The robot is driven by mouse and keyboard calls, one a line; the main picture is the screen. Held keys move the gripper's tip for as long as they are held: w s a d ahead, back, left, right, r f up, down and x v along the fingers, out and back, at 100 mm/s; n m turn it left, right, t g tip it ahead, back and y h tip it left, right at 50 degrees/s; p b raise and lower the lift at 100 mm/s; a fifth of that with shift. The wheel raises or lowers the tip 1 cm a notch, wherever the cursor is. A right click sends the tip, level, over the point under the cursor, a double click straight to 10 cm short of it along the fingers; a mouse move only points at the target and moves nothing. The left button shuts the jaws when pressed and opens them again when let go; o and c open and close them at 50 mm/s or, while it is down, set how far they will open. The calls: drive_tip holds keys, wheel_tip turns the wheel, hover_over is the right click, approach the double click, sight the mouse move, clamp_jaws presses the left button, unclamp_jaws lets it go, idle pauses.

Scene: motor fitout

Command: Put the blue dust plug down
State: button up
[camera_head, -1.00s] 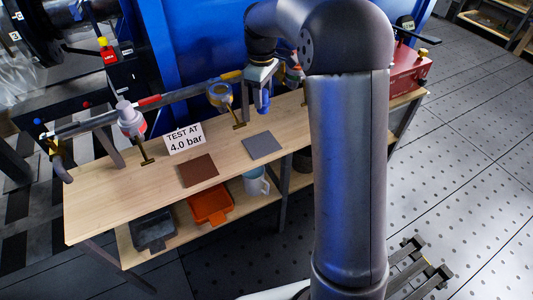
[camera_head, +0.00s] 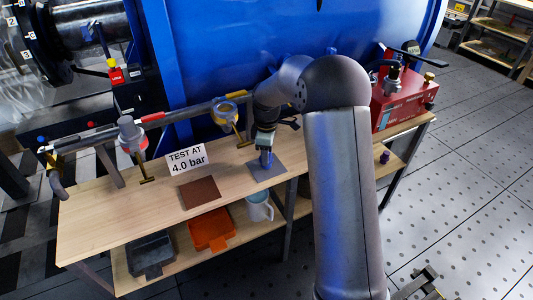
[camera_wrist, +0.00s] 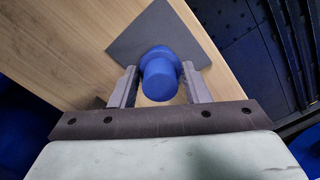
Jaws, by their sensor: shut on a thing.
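The blue dust plug (camera_wrist: 160,75) is a round blue piece with a wider base and a narrower top. My gripper (camera_wrist: 159,88) is shut on it, with one finger on each side. In the wrist view the plug overlaps the grey square mat (camera_wrist: 150,27). In the head view my gripper (camera_head: 266,155) is over the grey mat (camera_head: 278,170) on the wooden bench, and the blue plug shows as a small patch below it. I cannot tell if the plug touches the mat.
A brown square mat (camera_head: 200,193) and a "TEST AT 4.0 bar" sign (camera_head: 187,159) are to the left on the bench (camera_head: 110,215). A red box (camera_head: 403,102) stands at the right end. Bins and a mug are below.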

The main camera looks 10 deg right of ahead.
drive_tip(key=shift+f, duration=0.1)
drive_tip(key=shift+f, duration=0.15)
drive_tip(key=o, duration=1)
drive_tip(key=shift+c, duration=0.2)
wheel_tip(320, 180, up, 12)
drive_tip(key=p, duration=0.1)
drive_tip(key=s+f+m, duration=0.2)
drive_tip(key=s+m, duration=1.1)
drive_tip(key=s, duration=2.1)
drive_tip(key=shift+s+d+f+m, duration=0.15)
drive_tip(key=shift+s+d+m, duration=0.15)
drive_tip(key=shift+m, duration=0.1)
